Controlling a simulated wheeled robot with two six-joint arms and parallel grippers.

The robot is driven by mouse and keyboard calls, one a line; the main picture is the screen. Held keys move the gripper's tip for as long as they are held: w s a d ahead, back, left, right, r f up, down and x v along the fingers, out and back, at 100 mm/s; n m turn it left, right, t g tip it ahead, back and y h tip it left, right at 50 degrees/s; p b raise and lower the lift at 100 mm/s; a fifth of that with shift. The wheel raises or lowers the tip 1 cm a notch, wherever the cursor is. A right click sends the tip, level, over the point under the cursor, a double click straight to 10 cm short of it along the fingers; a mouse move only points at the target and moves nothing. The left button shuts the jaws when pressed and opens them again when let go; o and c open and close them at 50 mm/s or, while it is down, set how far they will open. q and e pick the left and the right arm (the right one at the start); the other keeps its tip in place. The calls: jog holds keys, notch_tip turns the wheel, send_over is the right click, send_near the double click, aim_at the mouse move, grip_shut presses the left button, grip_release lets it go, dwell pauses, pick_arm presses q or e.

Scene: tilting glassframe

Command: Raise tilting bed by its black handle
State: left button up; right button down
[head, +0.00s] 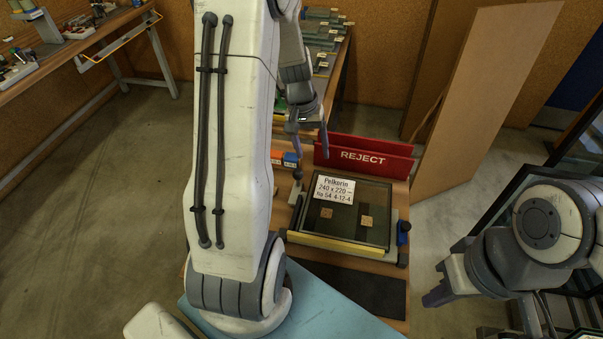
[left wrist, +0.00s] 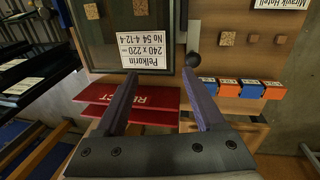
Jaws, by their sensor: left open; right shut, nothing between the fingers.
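The tilting bed (head: 379,248) lies flat on the bench, with a dark glass pane (head: 345,228) and a "Pelkorin" label on it. Its black handle (head: 297,174) is a ball knob at the bed's left far corner. It also shows in the left wrist view (left wrist: 193,59), just beyond the right fingertip and apart from the fingers. My left gripper (head: 308,150) is open and empty, above the far side of the bed near the handle. My right gripper (head: 438,291) is shut and empty, off to the right of the bench. My left arm hides the bench's left side.
A red REJECT rack (head: 363,156) stands right behind the bed. Orange and blue blocks (left wrist: 251,89) sit beside the handle. A blue knob (head: 404,227) is on the bed's right side. A leaning brown panel (head: 480,100) stands at back right.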

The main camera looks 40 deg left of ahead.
pick_arm(q)
jog(key=n, duration=0.2)
send_near(297, 170)
jog(key=f, duration=0.4)
jog(key=d+f, duration=0.1)
jog(key=f, duration=0.6)
jog(key=shift+w+d+f+p, duration=0.3)
jog(key=shift+w+d, duration=0.1)
grip_shut()
dwell(0.5)
